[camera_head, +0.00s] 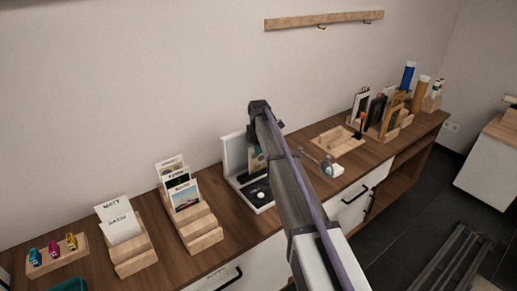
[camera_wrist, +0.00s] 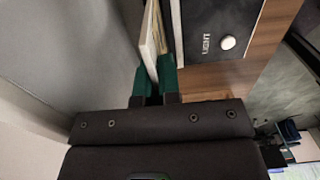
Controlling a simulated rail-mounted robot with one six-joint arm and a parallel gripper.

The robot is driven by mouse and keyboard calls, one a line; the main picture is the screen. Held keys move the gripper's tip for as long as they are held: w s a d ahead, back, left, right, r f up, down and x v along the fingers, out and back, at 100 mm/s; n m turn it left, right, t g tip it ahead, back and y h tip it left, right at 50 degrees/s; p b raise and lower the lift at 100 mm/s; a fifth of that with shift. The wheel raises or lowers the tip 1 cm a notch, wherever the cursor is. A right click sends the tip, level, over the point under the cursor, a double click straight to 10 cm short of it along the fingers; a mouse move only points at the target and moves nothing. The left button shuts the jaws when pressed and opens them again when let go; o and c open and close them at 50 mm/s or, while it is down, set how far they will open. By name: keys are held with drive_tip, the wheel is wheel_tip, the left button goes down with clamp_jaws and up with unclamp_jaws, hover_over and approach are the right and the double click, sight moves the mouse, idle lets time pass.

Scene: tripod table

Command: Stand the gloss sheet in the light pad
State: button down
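The light pad (camera_head: 229,153) stands on the counter, with a white upright back and a dark base with a round white knob; its lettered base (camera_wrist: 222,22) also shows in the wrist view. A thin sheet (camera_head: 257,160) stands upright at the pad's back, partly behind my arm. Its label is not readable, so I cannot tell if it is the gloss sheet. In the wrist view my gripper (camera_wrist: 153,82) has its green fingers apart, one on each side of a pale upright panel and thin tan edge (camera_wrist: 157,28). No firm grip shows.
Left of the pad are a wooden rack with picture cards (camera_head: 184,194), a rack with MATT and SATIN cards (camera_head: 120,222) and a holder with small coloured bottles (camera_head: 53,254).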

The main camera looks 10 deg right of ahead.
drive_tip(key=c, duration=1.2)
unclamp_jaws()
drive_tip(key=shift+c, duration=0.2)
wheel_tip(320, 180, up, 9)
drive_tip(key=p, duration=0.9)
